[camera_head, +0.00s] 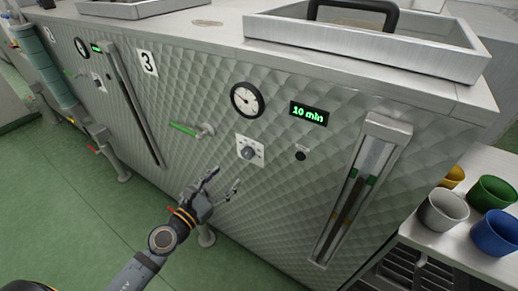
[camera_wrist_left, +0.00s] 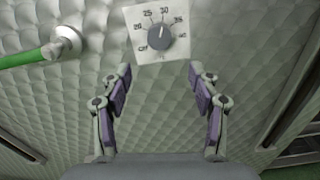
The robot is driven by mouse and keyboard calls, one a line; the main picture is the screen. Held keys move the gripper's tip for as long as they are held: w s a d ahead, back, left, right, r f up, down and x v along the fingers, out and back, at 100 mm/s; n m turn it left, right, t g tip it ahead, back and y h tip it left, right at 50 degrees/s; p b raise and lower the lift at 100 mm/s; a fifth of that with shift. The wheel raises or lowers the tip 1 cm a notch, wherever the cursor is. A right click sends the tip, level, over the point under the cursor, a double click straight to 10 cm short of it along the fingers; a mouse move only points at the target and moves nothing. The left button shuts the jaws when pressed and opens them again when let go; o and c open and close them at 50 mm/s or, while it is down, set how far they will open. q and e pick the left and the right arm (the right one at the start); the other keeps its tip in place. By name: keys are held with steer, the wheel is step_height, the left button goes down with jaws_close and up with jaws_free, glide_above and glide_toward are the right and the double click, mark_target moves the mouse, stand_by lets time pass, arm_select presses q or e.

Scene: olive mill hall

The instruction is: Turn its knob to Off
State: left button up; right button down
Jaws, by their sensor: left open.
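A grey round knob (camera_head: 247,153) sits on a white square dial plate on the quilted metal front of the machine, under the gauge. In the left wrist view the knob (camera_wrist_left: 161,38) is at top centre, with its pointer mark up near 30. "Off" is printed at the plate's lower left (camera_wrist_left: 139,47). My left gripper (camera_head: 227,175) is open and empty, below the knob in the head view. In the left wrist view its two fingers (camera_wrist_left: 160,78) are spread below the plate, apart from the knob. My right gripper is not in view.
A green-handled valve (camera_head: 190,130) sticks out left of the knob. A gauge (camera_head: 247,99), a display reading 10 min (camera_head: 309,114), a small black button (camera_head: 301,153) and a sight glass (camera_head: 362,188) are nearby. Coloured cups stand on a shelf (camera_head: 450,250) at right.

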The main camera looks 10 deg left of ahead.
mark_target(245, 156)
arm_select(q)
steer(key=p+x, duration=0.1)
steer(key=x, duration=0.5)
steer(key=p+x, duration=0.1)
steer(key=x, duration=0.2)
steer(key=shift+r+p, duration=0.3)
steer(key=shift+r, duration=0.1)
steer(key=shift+w+d, duration=0.2)
steer(key=shift+w, duration=0.2)
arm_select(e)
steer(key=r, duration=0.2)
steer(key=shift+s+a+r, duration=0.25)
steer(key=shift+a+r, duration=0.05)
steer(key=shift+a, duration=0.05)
arm_select(q)
steer(key=c, duration=1.2)
